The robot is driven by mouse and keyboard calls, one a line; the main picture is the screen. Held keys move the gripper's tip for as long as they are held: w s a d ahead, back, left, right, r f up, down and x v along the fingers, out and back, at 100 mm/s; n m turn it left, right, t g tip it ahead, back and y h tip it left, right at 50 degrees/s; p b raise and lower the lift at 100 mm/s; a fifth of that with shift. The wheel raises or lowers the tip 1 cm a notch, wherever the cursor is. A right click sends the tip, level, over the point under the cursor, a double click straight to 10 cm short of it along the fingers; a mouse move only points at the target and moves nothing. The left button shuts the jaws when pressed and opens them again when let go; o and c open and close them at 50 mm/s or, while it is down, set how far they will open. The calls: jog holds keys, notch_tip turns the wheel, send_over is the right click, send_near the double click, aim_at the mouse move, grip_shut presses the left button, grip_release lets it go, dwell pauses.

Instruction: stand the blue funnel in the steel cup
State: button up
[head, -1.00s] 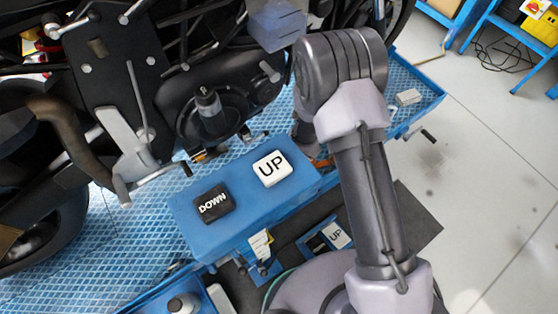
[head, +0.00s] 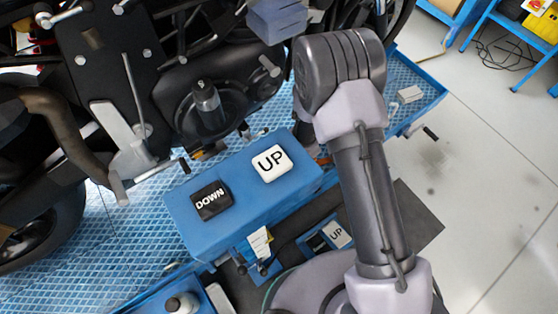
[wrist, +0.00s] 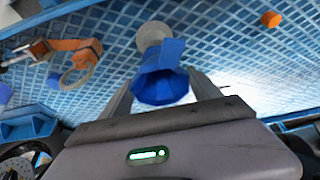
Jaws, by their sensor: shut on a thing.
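The blue funnel (wrist: 162,88) is in the wrist view, its wide faceted mouth toward the camera. My gripper (wrist: 163,84) is shut on it, one grey finger on each side. A small pale grey round thing, which looks like the steel cup (wrist: 153,33), shows just beyond the funnel's far end on the blue checkered surface. The funnel partly covers it, and I cannot tell whether the two touch. In the head view neither funnel nor cup can be made out, and my arm hides the area around the gripper.
An orange cylinder (wrist: 270,19) and an orange tool with a ring (wrist: 75,48) lie on the checkered surface. In the head view a black motorcycle (head: 110,70) fills the left. A blue box with DOWN (head: 211,199) and UP (head: 271,163) buttons stands before it.

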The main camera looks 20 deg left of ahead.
dwell(0.4)
jog(key=shift+f+b, duration=0.55)
jog(key=shift+f, duration=0.15)
jog(key=shift+f, duration=0.2)
jog(key=o, duration=1.6)
jog(key=shift+c, duration=0.2)
jog(key=p+v, duration=0.7)
jog(key=v, duration=1)
jog(key=shift+d+r, duration=0.2)
jog(key=shift+r, duration=0.1)
